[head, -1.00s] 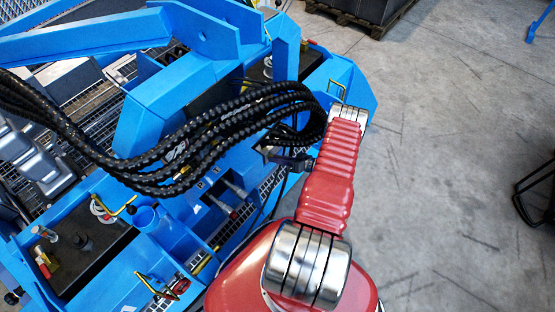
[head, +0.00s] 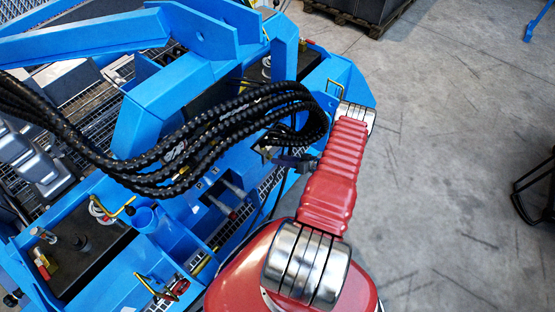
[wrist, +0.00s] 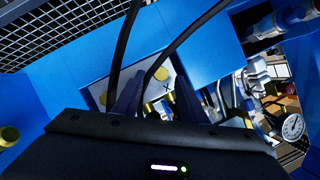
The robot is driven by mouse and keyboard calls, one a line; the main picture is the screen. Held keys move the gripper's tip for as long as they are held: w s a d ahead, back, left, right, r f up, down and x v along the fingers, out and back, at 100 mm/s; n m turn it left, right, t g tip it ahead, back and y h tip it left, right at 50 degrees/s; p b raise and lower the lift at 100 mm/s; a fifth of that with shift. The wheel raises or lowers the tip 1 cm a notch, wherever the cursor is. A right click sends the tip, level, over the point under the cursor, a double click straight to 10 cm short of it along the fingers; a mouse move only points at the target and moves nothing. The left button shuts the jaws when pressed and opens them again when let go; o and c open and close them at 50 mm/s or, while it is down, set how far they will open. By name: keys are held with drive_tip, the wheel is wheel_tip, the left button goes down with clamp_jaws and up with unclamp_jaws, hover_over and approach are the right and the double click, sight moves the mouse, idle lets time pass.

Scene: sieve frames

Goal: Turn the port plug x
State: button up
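A pale plate marked with an X (wrist: 166,86) shows in the wrist view between my finger shapes. A round yellow plug (wrist: 162,74) sits just above the X. Another yellow piece (wrist: 149,108) shows lower, partly hidden by the gripper body. I cannot tell for sure which of them is plug x. My gripper (wrist: 158,98) points at this plate, its dark fingers apart with the plate visible between them. Nothing is seen held, and contact with a plug cannot be made out. In the head view my gripper is small and dark beside the blue machine, and the plate is hidden.
Thin black cables (wrist: 127,40) cross in front of the plate. A blue wall (wrist: 70,60) stands at left, and a gauge (wrist: 292,127) and fittings at right. In the head view, thick black hoses (head: 190,140) hang near my arm. Open concrete floor (head: 450,150) lies at right.

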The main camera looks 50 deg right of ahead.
drive_tip(key=v, duration=1.1)
drive_tip(key=shift+s, duration=0.15)
